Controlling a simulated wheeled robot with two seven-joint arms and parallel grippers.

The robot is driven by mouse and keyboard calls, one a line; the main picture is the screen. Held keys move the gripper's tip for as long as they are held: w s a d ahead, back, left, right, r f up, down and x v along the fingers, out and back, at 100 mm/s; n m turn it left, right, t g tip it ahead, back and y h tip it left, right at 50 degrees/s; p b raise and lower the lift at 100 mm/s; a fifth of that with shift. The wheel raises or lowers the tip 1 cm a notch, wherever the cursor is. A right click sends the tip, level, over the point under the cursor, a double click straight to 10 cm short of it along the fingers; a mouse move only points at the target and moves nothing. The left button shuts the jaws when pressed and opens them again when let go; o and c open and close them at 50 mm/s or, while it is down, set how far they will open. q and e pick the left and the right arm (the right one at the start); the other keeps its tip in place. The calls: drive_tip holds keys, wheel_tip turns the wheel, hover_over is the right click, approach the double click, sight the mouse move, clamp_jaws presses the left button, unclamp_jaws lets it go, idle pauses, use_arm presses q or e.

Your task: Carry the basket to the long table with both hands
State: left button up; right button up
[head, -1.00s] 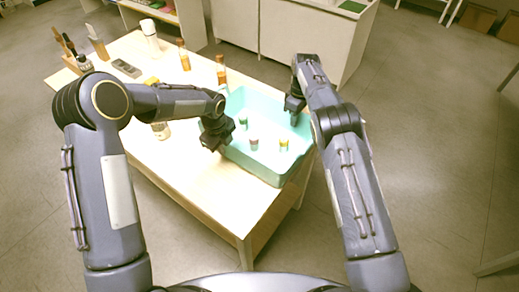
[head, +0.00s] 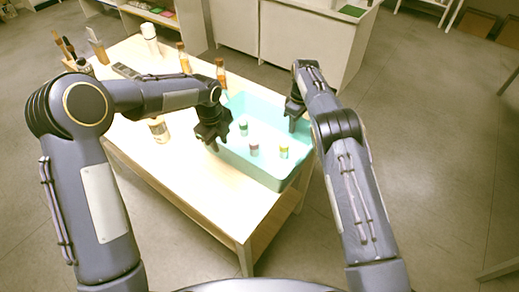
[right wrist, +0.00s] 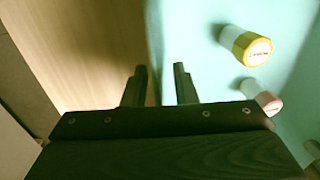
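The teal basket (head: 262,176) stands on the near right part of a pale wooden table. Three small bottles stand in it: one with a green band (head: 243,128), one with a reddish band (head: 254,150) and one with a yellow band (head: 284,151). My left gripper (head: 215,146) is at the basket's left wall, its fingers apart. Whether it touches the wall is unclear. My right gripper (head: 292,127) is at the far right wall. In the right wrist view, its fingers (right wrist: 160,84) are apart, with the basket's edge between them.
The table (head: 190,185) also holds a clear bottle (head: 158,130), orange-brown bottles (head: 183,58), a white bottle (head: 150,40) and a dark device (head: 126,71). A white cabinet (head: 310,40) stands behind. Open floor (head: 430,140) lies to the right.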

drive_tip(key=shift+r, duration=0.2)
use_arm(q)
drive_tip(key=shift+s+a+r, duration=0.1)
drive_tip(key=shift+r, duration=1.3)
drive_tip(key=shift+s+a+r, duration=0.1)
drive_tip(key=shift+r, duration=1.3)
use_arm(e)
wheel_tip(320, 180, up, 7)
drive_tip(key=shift+w+d, duration=0.2)
drive_tip(key=shift+w, duration=0.1)
drive_tip(key=shift+r, duration=0.1)
